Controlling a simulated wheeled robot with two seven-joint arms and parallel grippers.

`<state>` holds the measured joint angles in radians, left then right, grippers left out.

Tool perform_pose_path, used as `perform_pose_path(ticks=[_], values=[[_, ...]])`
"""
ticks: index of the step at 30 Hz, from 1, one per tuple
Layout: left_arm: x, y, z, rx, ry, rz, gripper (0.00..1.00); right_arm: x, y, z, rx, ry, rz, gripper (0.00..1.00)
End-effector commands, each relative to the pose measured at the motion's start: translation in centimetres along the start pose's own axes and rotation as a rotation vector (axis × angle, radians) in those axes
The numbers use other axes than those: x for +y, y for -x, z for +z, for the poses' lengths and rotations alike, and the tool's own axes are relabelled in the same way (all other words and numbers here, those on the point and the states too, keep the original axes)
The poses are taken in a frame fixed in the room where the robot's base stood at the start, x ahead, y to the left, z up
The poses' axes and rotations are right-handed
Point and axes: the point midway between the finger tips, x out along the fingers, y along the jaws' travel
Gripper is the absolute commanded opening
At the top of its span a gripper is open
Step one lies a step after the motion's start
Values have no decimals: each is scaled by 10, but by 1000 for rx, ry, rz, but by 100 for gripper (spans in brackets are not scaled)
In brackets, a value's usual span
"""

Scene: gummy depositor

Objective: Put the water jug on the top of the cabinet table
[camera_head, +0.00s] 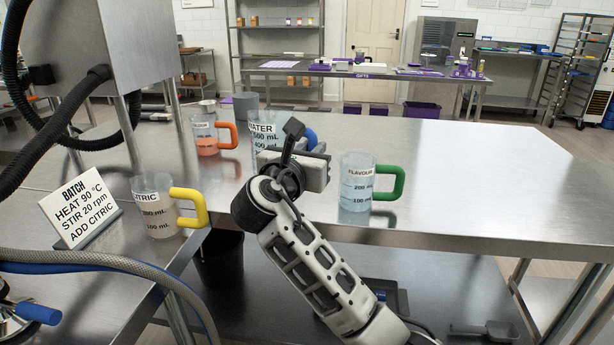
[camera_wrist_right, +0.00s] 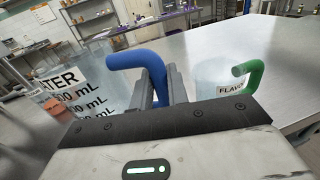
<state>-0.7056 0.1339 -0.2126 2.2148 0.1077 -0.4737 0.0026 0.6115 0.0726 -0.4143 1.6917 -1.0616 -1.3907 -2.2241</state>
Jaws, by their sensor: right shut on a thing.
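The water jug (camera_head: 264,126) is a clear measuring jug with a "WATER" label and a blue handle (camera_head: 309,138). It stands upright at the steel table, partly hidden behind my right gripper; I cannot tell whether its base touches the top. My right gripper (camera_head: 316,163) is shut on the blue handle, which rises between the fingers in the right wrist view (camera_wrist_right: 158,88). The jug's body (camera_wrist_right: 82,100) is to the left there. The steel table top (camera_head: 480,185) is wide and shiny. I cannot identify a separate cabinet table for certain. My left gripper is out of view.
The green-handled flavour jug (camera_head: 357,185) stands close to the right of my gripper. The orange-handled jug (camera_head: 206,136) and yellow-handled citric jug (camera_head: 158,208) stand to the left. A batch sign (camera_head: 80,212) and hoses are at left. The table's right part is clear.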

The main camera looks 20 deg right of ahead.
Motion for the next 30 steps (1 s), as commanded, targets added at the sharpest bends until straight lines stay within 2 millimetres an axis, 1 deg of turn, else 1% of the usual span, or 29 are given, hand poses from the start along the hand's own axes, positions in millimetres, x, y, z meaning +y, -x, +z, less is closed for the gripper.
perform_pose_path(ticks=[1,6,9,15,26,27,29,30], values=[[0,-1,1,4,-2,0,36,4,-3,-7,-1,2,-1,0],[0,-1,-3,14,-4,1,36,11,-9,-16,-3,-2,0,0],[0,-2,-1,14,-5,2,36,15,-12,-23,-2,-1,0,0],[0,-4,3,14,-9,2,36,15,-12,-51,-2,2,1,0],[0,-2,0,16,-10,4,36,15,-12,-55,-1,0,0,0],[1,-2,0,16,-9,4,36,15,-12,-56,0,1,0,19],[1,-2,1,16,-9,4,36,15,-12,-56,-1,0,0,36],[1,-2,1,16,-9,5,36,15,-12,-56,-1,0,0,38]])
